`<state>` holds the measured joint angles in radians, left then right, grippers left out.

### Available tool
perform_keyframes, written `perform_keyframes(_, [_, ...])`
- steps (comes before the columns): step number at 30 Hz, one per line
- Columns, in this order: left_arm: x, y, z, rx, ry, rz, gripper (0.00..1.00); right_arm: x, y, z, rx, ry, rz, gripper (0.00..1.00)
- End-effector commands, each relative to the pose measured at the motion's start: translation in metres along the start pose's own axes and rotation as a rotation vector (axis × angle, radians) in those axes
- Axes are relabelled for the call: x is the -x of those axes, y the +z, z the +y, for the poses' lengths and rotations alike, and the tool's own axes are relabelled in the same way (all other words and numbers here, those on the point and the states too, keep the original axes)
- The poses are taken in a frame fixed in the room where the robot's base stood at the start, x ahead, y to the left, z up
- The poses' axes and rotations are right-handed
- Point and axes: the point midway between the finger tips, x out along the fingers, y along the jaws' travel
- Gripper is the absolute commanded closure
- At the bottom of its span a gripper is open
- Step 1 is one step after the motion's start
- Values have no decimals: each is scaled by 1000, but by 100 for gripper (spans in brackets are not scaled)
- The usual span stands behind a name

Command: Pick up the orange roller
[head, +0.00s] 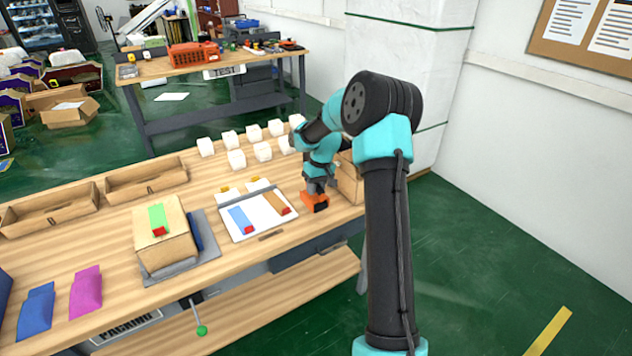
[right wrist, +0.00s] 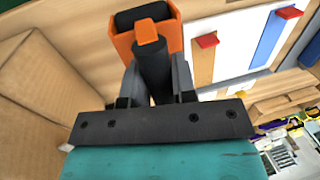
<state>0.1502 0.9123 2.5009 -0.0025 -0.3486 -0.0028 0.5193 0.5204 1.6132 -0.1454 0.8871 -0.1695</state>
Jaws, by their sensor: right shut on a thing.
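The orange roller (head: 315,203) is at the right end of the wooden table in the head view, just right of a white board. In the right wrist view the orange roller (right wrist: 124,45) shows an orange head and a dark handle. My right gripper (head: 318,186) is above it in the head view. In the right wrist view the fingers of my right gripper (right wrist: 156,78) are on both sides of the dark handle, shut on it. I cannot tell whether the roller touches the table. My left gripper is not in view.
The white board (head: 262,225) carries blue and brown strips with red ends. A cardboard box (head: 160,245) with a green strip stands left of it. Several white cubes (head: 237,159) stand behind. Another cardboard box (right wrist: 40,90) is close beside my right gripper.

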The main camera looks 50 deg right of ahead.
Motion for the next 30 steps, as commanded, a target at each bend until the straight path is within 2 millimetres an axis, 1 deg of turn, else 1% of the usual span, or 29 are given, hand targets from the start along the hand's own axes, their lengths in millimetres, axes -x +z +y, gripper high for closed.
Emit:
perform_keyframes(1, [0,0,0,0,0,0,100,1,10,-6,2,0,1,96])
perform_keyframes(6, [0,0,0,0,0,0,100,1,39,-26,2,1,1,96])
perform_keyframes(12, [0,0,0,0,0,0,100,0,65,-43,0,0,0,96])
perform_keyframes(15, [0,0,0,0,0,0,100,-1,73,-48,0,0,1,96])
perform_keyframes(19, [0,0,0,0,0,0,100,-1,77,-51,1,1,1,96])
perform_keyframes(30, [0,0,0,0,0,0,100,-1,77,-51,0,1,1,96])
